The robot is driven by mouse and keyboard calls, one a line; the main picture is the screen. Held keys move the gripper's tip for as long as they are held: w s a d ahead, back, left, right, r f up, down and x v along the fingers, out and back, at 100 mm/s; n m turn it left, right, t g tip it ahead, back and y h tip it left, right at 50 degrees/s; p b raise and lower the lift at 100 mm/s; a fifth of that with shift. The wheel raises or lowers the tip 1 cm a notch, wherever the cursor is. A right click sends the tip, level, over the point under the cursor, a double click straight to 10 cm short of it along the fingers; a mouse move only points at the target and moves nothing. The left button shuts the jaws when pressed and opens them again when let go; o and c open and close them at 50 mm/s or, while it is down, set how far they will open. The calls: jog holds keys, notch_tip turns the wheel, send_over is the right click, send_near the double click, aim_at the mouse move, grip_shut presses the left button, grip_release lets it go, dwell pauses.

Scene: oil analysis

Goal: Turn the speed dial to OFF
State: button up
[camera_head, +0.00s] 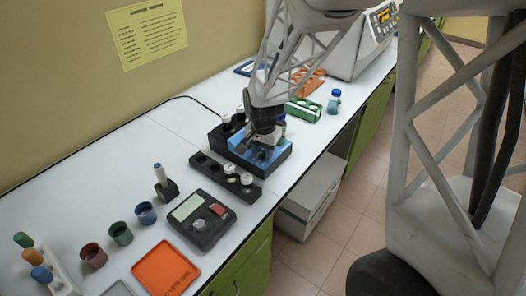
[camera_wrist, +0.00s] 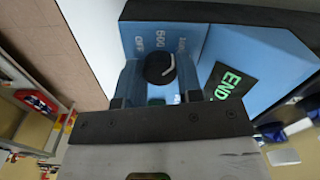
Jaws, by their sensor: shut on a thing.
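The speed dial (camera_wrist: 158,66) is a round black knob with a white mark, on the blue face of a device (camera_wrist: 225,45). Labels beside it read OFF, 500 and a third number that is hard to read. The white mark lies on the knob's right side; I cannot tell which label it points to. My gripper (camera_wrist: 157,82) is shut on the dial, with one finger on each side of it. In the head view the blue device (camera_head: 281,158) sits on the bench under my gripper (camera_head: 265,140), which hides the dial.
A display (camera_wrist: 236,83) on the device reads END in green. A black rack (camera_head: 205,164) with white-capped vials stands in front of the device. A dark scale-like unit (camera_head: 202,218) and an orange tray (camera_head: 165,270) lie nearer. A green rack (camera_head: 303,110) stands behind.

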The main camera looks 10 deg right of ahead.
jog(key=n, duration=0.8)
jog(key=shift+n, duration=0.3)
jog(key=n, duration=0.4)
jog(key=shift+n, duration=0.3)
jog(key=n, duration=0.4)
jog(key=o, duration=0.9)
jog(key=shift+r, duration=0.1)
